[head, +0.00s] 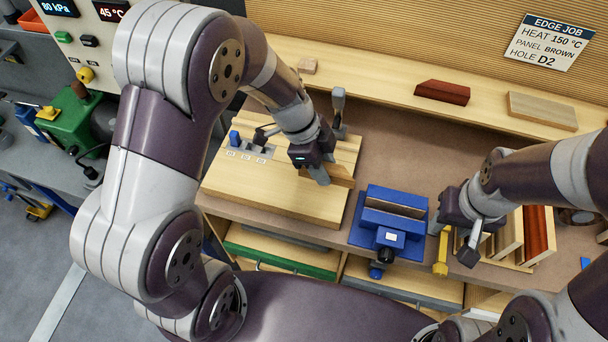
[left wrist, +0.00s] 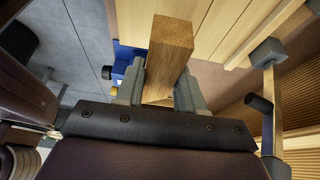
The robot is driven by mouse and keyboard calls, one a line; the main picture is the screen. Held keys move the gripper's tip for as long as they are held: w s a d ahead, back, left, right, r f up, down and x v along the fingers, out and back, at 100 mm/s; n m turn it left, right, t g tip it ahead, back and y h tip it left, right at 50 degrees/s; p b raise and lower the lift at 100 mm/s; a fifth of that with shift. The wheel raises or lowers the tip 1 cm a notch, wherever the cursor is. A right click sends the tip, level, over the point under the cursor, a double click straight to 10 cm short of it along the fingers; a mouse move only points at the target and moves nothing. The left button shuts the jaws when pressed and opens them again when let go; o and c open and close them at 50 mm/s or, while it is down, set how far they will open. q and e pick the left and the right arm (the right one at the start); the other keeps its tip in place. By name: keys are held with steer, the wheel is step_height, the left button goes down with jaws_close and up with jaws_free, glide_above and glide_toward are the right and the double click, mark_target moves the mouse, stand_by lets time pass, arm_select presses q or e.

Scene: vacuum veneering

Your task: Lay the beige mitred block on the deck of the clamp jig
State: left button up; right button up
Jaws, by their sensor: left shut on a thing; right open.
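My left gripper (head: 318,174) is shut on the beige mitred block (head: 342,173), which looks tan brown here. It also shows in the left wrist view (left wrist: 170,48), sticking out between the two grey fingers. The block is over the right part of the pale wooden deck (head: 270,203) of the clamp jig; I cannot tell whether it touches the deck. A grey clamp (head: 338,104) stands at the deck's back edge and also shows in the left wrist view (left wrist: 264,52). My right gripper (head: 455,242) is open and empty near the bench's front edge.
A blue vise (head: 385,222) stands right of the deck. A blue peg (head: 234,138) and labelled holes are at the deck's left. The back shelf bears a red-brown block (head: 442,92) and a pale board (head: 542,111). Upright panels (head: 536,235) stand at the right.

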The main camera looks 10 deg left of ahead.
arm_select(q)
glide_above(311, 187)
steer(key=a, duration=0.2)
step_height(311, 187, down, 3)
steer(key=shift+d+r+p, duration=0.1)
steer(key=shift+r+p, duration=0.05)
steer(key=shift+p, duration=0.15)
step_height(311, 187, down, 3)
steer(key=shift+d+r+p, duration=0.1)
steer(key=shift+p, duration=0.2)
steer(key=shift+f, duration=0.45)
steer(key=shift+f+b, duration=0.2)
steer(key=shift+b, duration=0.1)
steer(key=o, duration=1)
steer(key=shift+o, duration=0.2)
steer(key=shift+r, duration=0.15)
